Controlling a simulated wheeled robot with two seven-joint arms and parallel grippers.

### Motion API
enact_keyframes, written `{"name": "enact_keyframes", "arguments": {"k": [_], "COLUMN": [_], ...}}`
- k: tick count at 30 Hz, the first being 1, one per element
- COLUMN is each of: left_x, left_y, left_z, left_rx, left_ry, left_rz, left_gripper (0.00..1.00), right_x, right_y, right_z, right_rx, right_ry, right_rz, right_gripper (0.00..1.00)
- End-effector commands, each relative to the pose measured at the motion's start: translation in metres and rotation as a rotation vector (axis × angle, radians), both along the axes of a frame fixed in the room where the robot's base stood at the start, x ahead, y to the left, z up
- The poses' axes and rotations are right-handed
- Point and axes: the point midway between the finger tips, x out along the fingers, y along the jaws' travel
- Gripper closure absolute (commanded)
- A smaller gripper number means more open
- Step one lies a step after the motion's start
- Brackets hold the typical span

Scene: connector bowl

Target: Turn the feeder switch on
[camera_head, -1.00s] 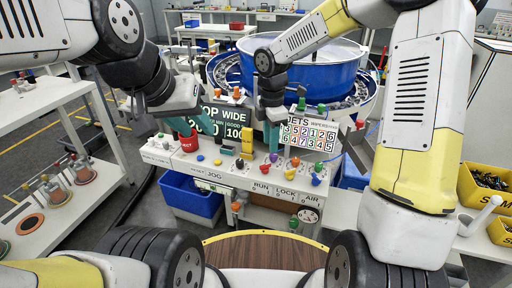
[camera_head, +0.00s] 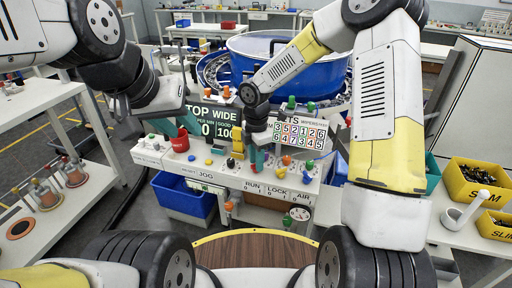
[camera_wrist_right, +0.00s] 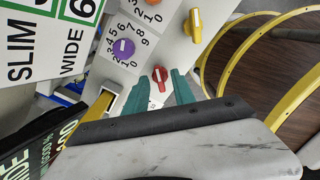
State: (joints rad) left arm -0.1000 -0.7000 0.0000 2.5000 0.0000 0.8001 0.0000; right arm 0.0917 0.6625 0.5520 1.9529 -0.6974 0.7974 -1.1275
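The white control panel (camera_head: 225,175) carries several coloured knobs and labels RUN, LOCK and AIR. I cannot read a feeder label, so I cannot tell which knob is the feeder switch. My right gripper (camera_head: 258,160) is low over the middle of the panel. In the right wrist view its two teal fingers (camera_wrist_right: 160,92) are apart, with a small red knob (camera_wrist_right: 159,75) just beyond and between their tips. No contact with it is clear.
A purple dial (camera_wrist_right: 123,48) and a yellow knob (camera_wrist_right: 194,25) flank the red knob. A large blue bowl (camera_head: 305,75) stands behind the panel. A blue bin (camera_head: 183,197) is below it; yellow bins (camera_head: 478,183) stand on the right.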

Motion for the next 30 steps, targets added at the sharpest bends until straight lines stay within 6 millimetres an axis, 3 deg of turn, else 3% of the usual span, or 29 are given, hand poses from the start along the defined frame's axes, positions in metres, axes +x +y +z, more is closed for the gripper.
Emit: {"name": "enact_keyframes", "arguments": {"k": [1,6,20,30], "left_x": [0.0,0.0,0.0,0.0], "left_y": [0.0,0.0,0.0,0.0], "left_z": [0.0,0.0,0.0,0.0], "left_rx": [0.0,0.0,0.0,0.0], "left_ry": [0.0,0.0,0.0,0.0], "left_rz": [0.0,0.0,0.0,0.0], "left_gripper": [0.64,0.64,0.64,0.64], "right_x": [0.0,-0.0001,0.0,0.0004], "right_y": [0.0,0.0,0.0001,0.0005], "right_z": [0.0001,0.0003,0.0006,0.0008], "right_rx": [0.0,0.0,-0.001,-0.001], "right_ry": [0.0,0.0,0.0,-0.002], "right_rz": [0.0,0.0,-0.042,-0.27], "right_gripper": [0.69,1.0,1.0,1.0]}}
